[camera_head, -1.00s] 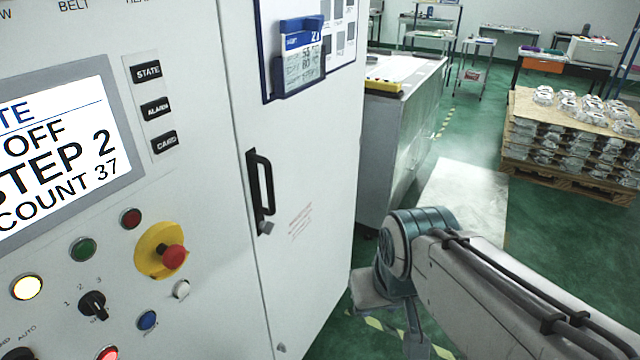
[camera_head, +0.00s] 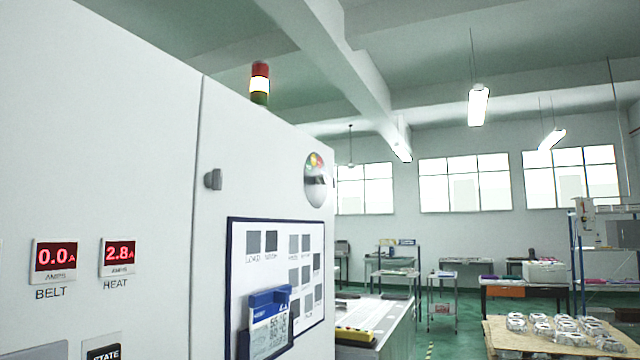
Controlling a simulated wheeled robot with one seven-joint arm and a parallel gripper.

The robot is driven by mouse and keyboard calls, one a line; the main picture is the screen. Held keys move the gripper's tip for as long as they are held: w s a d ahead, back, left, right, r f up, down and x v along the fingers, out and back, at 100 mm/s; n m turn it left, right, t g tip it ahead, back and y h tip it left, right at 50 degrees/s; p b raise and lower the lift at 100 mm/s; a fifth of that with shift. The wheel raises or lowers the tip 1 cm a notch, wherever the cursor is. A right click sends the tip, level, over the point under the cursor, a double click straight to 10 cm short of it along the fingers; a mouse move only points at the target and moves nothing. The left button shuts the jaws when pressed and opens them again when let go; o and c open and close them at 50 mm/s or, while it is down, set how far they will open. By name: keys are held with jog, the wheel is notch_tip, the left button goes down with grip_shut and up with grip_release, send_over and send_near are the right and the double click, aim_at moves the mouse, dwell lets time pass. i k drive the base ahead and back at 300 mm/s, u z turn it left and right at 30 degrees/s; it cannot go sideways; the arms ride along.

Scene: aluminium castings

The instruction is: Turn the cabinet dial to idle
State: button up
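The grey-white control cabinet (camera_head: 120,150) fills the left of the view, its upper part showing. A red BELT display (camera_head: 55,256) reads 0.0 A and a red HEAT display (camera_head: 119,254) reads 2.8 A. A round gauge-like disc (camera_head: 316,178) with coloured marks is on the cabinet at the right. My gripper is not in view.
A framed board (camera_head: 233,232) with a blue holder (camera_head: 270,322) hangs on the cabinet door. Behind stand a grey bench (camera_head: 399,330), tables and a trolley (camera_head: 443,305). A pallet load of castings (camera_head: 560,328) is at the lower right. Green floor lies between.

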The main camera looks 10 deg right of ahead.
aim_at(319, 179)
jog(key=z, duration=0.35)
jog(key=i, duration=1.25)
jog(key=z, duration=0.65)
